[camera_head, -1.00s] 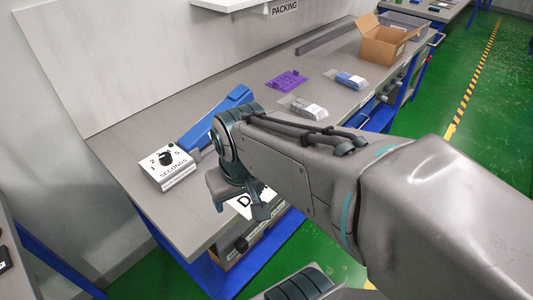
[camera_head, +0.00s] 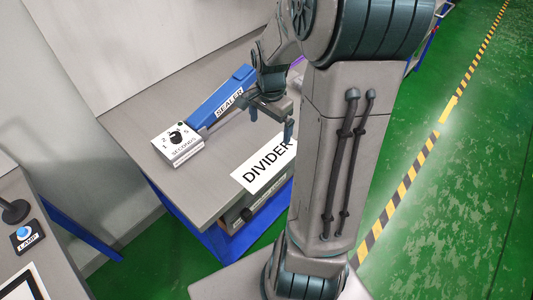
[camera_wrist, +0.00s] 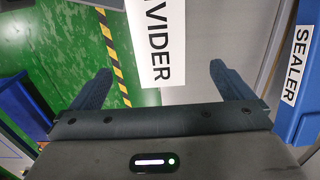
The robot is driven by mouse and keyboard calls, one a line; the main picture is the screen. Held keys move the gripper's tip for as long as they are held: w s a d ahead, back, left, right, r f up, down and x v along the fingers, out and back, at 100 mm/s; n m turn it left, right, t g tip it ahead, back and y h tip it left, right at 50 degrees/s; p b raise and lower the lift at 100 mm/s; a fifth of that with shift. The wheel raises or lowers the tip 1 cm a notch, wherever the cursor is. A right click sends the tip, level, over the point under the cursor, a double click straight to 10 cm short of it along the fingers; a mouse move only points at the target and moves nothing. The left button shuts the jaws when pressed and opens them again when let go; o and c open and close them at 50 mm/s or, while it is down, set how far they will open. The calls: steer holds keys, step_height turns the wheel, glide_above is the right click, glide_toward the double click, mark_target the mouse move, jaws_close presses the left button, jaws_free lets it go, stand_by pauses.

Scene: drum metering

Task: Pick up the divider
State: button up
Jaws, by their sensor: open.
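The divider (camera_head: 262,166), a flat white card printed DIVIDER, lies on the bench at its front edge. In the wrist view the divider (camera_wrist: 160,45) seems to stick out past the bench edge over the floor. My gripper (camera_head: 271,121) is open and empty above the bench, just behind and above the card in the head view. In the wrist view the card's near end lies between the two spread fingers of my gripper (camera_wrist: 163,88). I cannot tell the height gap. My arm hides the card's right end in the head view.
The blue sealer (camera_head: 222,103) and the white seconds dial box (camera_head: 178,146) stand left of my gripper on the bench (camera_head: 150,118). A box (camera_head: 235,215) sits below the bench's front edge. Another bench with a lamp button (camera_head: 24,234) is at the left.

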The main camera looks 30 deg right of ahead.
glide_above(269, 160)
steer(key=f, duration=0.7)
steer(key=shift+w+d+f, duration=0.15)
steer(key=shift+w+f, duration=0.1)
steer(key=shift+w, duration=0.05)
steer(key=shift+s+f, duration=0.15)
steer(key=shift+f, duration=0.3)
steer(key=shift+s+f+p, duration=0.1)
steer(key=shift+f+p, duration=0.25)
steer(key=shift+f, duration=1.85)
steer(key=c, duration=0.7)
